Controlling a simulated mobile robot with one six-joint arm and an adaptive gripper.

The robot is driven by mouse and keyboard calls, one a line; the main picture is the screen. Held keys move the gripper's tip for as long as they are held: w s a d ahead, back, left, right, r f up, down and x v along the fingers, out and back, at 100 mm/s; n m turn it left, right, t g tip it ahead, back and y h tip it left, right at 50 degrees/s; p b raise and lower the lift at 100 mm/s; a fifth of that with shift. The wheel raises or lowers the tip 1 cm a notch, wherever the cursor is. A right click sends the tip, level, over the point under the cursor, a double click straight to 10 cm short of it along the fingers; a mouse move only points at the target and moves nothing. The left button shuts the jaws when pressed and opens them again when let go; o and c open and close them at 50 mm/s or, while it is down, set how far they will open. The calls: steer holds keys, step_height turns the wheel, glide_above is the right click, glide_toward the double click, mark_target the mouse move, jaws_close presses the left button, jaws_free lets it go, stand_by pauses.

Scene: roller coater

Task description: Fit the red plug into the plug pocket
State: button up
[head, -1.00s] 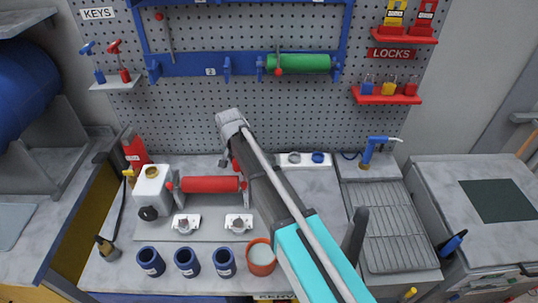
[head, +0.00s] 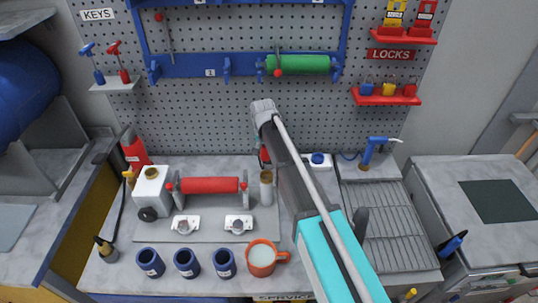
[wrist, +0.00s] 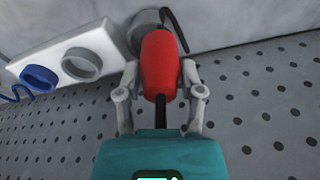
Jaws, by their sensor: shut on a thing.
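The red plug (wrist: 160,62) is held between the two fingers of my gripper (wrist: 161,75), which is shut on it in the wrist view. In the head view only a small red part of the plug (head: 264,155) shows beside my arm, near the back of the bench. A white panel (wrist: 106,48) lies beside the plug in the wrist view. It carries an empty-looking grey round pocket (wrist: 81,63) and a blue ring (wrist: 39,77). The plug is apart from the grey pocket. In the head view my arm hides the grey pocket and most of my gripper.
A grey round object (wrist: 143,33) stands close behind the plug. A red roller (head: 210,185) on its stand and a grey cylinder (head: 266,188) are left of my arm. A wire rack (head: 382,232) is to the right. The pegboard (head: 220,115) rises behind the bench.

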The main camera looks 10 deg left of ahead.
steer(key=shift+w+d+f, duration=0.1)
steer(key=shift+w+d, duration=0.5)
steer(key=shift+s+f+b, duration=0.1)
steer(key=shift+f+b, duration=1.55)
steer(key=shift+b, duration=0.1)
steer(key=shift+f, duration=0.1)
steer(key=o, duration=1.2)
steer(key=shift+c, duration=0.2)
steer(key=r+p, duration=0.5)
steer(key=s+r+p, duration=0.1)
steer(key=r+p, duration=0.1)
steer(key=shift+r, duration=0.35)
